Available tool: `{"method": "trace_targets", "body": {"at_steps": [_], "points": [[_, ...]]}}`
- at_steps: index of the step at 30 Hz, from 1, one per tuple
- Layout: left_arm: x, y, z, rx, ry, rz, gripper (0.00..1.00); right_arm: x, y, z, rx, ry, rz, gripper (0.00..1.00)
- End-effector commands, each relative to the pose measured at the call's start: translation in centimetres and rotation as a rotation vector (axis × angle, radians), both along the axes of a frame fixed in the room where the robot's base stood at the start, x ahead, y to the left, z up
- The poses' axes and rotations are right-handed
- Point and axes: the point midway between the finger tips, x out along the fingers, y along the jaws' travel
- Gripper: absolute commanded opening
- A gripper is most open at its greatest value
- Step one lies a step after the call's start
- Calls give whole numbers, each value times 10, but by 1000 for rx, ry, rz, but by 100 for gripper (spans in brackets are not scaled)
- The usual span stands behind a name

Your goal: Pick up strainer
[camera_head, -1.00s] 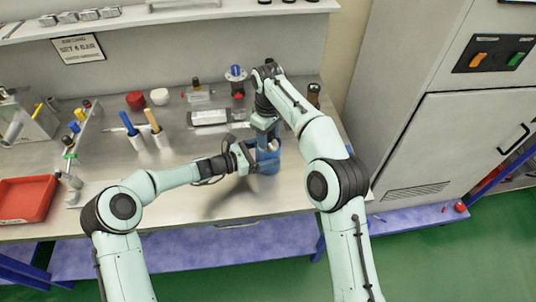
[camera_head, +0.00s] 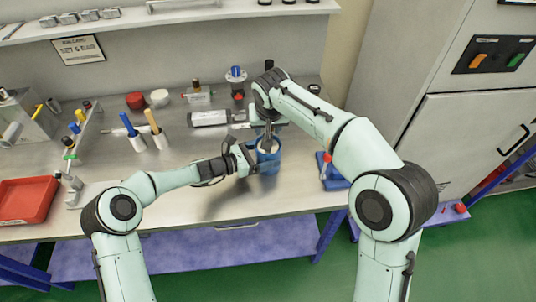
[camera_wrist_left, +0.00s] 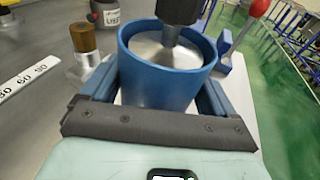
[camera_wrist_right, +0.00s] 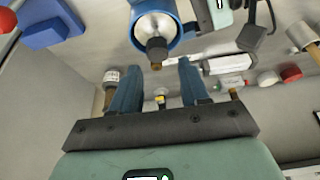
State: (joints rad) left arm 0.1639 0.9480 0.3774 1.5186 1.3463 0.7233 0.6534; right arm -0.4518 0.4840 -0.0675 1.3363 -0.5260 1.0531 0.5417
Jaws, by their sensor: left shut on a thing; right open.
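A blue cylindrical cup (camera_head: 268,165) stands at the bench's front part. My left gripper (camera_head: 250,158) is shut on its sides; the left wrist view shows the fingers on both sides of the cup (camera_wrist_left: 160,85). Inside sits a round metal piece (camera_wrist_left: 165,48) with a dark upright handle (camera_wrist_left: 179,12), which looks like the strainer. The right wrist view shows the same handle (camera_wrist_right: 157,47) near the cup (camera_wrist_right: 142,10). My right gripper (camera_wrist_right: 159,70) is open; the handle appears just beyond its fingertips, not clearly between them. In the head view my right wrist partly hides this area.
A blue block with a red-topped rod (camera_head: 327,165) stands right of the cup. A red tray (camera_head: 25,200) is at the far left. Blue and yellow handled tools (camera_head: 130,130), a red cap (camera_head: 136,100) and a white cap (camera_head: 159,97) stand farther back.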

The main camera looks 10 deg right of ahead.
Motion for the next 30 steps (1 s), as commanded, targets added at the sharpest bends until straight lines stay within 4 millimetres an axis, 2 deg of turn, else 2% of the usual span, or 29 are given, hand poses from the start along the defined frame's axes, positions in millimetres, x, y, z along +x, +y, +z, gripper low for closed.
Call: {"method": "trace_targets", "body": {"at_steps": [3,8,16,26,29,30], "points": [[-1,1,-4,5,6,2,62,5,-1,-14,-1,2,0,45],[0,1,-3,5,5,1,62,9,-1,-24,-1,1,1,45],[0,1,-2,3,3,1,62,22,-4,-60,-2,4,1,45],[0,1,-1,3,2,2,62,25,-4,-67,0,0,1,45],[0,1,-1,2,1,2,62,25,-4,-66,0,0,1,16],[0,1,-1,2,1,2,62,25,-4,-66,0,0,1,3]]}}
